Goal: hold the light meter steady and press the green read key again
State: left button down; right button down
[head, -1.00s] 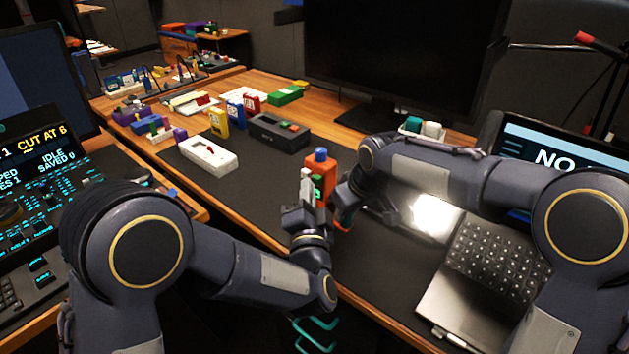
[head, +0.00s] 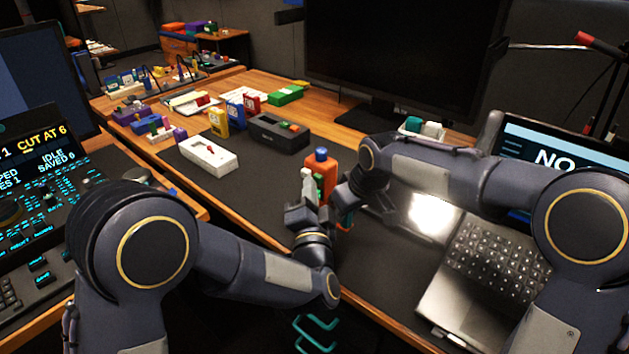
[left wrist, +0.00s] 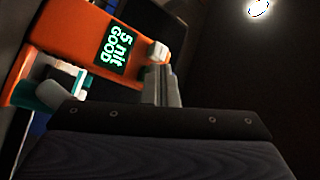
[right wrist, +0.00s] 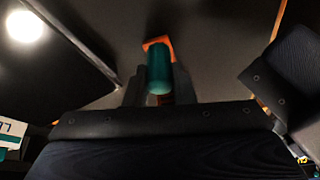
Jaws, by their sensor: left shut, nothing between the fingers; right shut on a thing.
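The light meter (head: 321,172) is an orange block with a blue top, standing upright above the desk mat. Its screen (left wrist: 116,48) reads "5 nit GOOD" in the left wrist view. My right gripper (head: 349,196) is shut on the meter's teal grip (right wrist: 159,68), with orange showing behind it. My left gripper (head: 308,176) is shut and empty, its pale tips at the meter's front face. In the left wrist view its fingertips (left wrist: 158,54) are beside the lower end of the screen.
An open laptop (head: 478,262) lies right of the meter, under my right arm. A white box (head: 208,156) and a dark grey box (head: 278,132) sit behind on the mat. A large monitor (head: 400,55) stands at the back.

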pick_arm(q)
jog(key=shift+s+a, duration=0.6)
jog(key=s+a, duration=0.3)
jog(key=shift+s+a, duration=0.25)
jog(key=shift+a, duration=0.1)
dwell(0.8)
jog(key=s+r, duration=0.1)
jog(key=s, duration=0.6)
jog(key=shift+s+a+r, duration=0.15)
jog(key=shift+s, duration=0.25)
pick_arm(e)
jog(key=c, duration=1.1)
grip_release()
jog(key=shift+c, duration=0.2)
